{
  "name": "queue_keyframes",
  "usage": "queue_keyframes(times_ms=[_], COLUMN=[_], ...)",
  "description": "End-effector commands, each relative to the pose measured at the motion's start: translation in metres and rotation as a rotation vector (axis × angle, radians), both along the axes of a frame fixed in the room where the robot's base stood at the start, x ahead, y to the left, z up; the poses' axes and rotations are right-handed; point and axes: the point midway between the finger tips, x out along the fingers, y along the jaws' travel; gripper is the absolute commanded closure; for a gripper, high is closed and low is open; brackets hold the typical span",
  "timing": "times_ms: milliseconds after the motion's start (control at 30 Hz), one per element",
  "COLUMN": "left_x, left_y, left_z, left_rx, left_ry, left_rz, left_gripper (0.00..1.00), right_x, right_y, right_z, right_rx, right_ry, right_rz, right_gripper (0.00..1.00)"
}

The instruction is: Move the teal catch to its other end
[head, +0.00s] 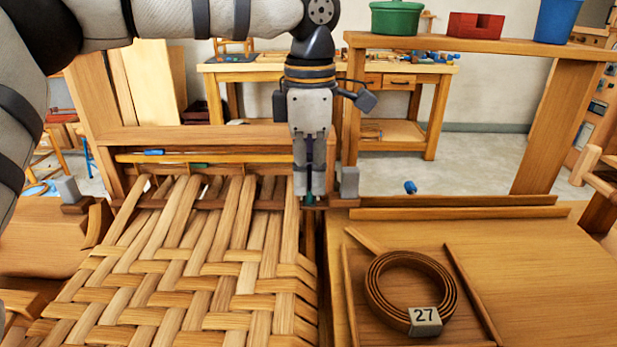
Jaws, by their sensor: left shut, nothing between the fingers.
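My left gripper (309,188) points straight down at the far right corner of the woven bark seat (215,262). Its fingers are shut with nothing held between them. A small teal piece, which looks like the teal catch (309,202), shows just under the fingertips at the seat's back rail. The fingers hide part of it, and I cannot tell whether they touch it. My right gripper is not in view.
A grey block (349,182) stands close to the right of the fingers. A shelf (470,44) holds a green pot (396,18), a red block (475,25) and a blue bucket (557,20).

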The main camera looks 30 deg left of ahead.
Motion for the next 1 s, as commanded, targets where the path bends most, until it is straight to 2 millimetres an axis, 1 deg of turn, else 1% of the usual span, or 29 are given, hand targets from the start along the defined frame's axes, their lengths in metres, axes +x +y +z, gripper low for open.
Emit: queue_keyframes(times_ms=[500, 833, 1000], left_x=[0.000, 0.000, 0.000], left_y=[0.000, 0.000, 0.000], left_z=[-0.001, -0.020, -0.022], left_rx=[0.000, 0.001, 0.000], left_ry=[0.000, 0.002, 0.000], left_rz=[0.000, 0.000, 0.000], left_gripper=[1.00, 1.00, 1.00], right_x=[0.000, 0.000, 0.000], right_y=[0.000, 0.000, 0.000], right_z=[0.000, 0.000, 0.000], right_rx=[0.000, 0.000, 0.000], right_ry=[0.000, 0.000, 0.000], right_rz=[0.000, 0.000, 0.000], right_gripper=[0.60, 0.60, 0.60])
